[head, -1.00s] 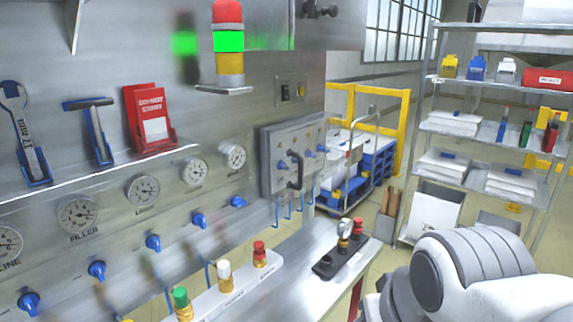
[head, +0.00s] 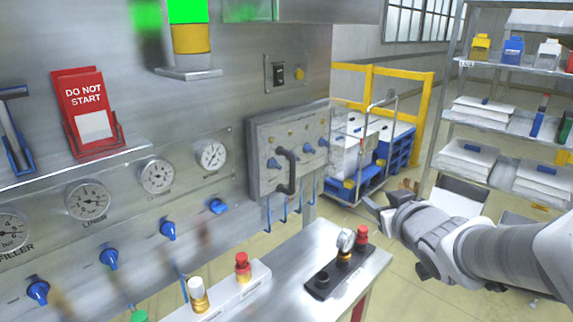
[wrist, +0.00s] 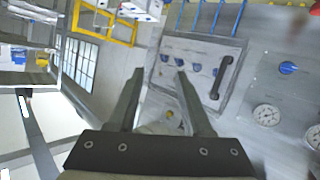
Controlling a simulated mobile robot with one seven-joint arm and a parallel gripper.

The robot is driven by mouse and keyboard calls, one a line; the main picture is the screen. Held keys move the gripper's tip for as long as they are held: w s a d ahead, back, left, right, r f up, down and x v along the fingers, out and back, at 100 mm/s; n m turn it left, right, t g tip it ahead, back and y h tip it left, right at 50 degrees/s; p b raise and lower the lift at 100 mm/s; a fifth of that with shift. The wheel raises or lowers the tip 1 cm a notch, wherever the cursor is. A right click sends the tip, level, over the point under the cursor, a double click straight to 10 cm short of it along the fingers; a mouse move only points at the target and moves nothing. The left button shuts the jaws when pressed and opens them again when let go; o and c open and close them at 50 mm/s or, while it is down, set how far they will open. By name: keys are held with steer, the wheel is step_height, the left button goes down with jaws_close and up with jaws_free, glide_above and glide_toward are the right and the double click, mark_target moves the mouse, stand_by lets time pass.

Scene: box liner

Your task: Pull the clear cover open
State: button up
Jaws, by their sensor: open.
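The clear cover (head: 265,138) is a see-through panel in a grey frame on the metal wall, with blue knobs showing behind it. It looks shut. A black bar handle (head: 287,170) stands upright on its front. In the wrist view the cover (wrist: 203,54) appears rotated, with the handle (wrist: 222,78) to the right of my fingers. My gripper (head: 388,232) is open and empty. It is right of the cover in the head view, apart from the handle. In the wrist view both fingers (wrist: 159,73) show nothing held between them.
A metal ledge (head: 345,285) with a black button box (head: 335,272) juts out below the cover. A blue cart (head: 392,152) and yellow rail (head: 425,110) stand behind. A shelf rack (head: 500,125) is at right. Gauges and blue valves line the wall at left.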

steer(key=w+a+f+n+t+y, duration=0.1)
steer(key=w+a+n+y, duration=0.1)
steer(key=y, duration=0.1)
steer(key=n+y, duration=0.2)
steer(key=y, duration=0.4)
glide_toward(294, 174)
steer(key=x, duration=1)
steer(key=shift+w+a+p, duration=0.2)
steer(key=shift+w+p, duration=0.15)
steer(key=shift+p, duration=0.05)
jaws_close()
stand_by(0.5)
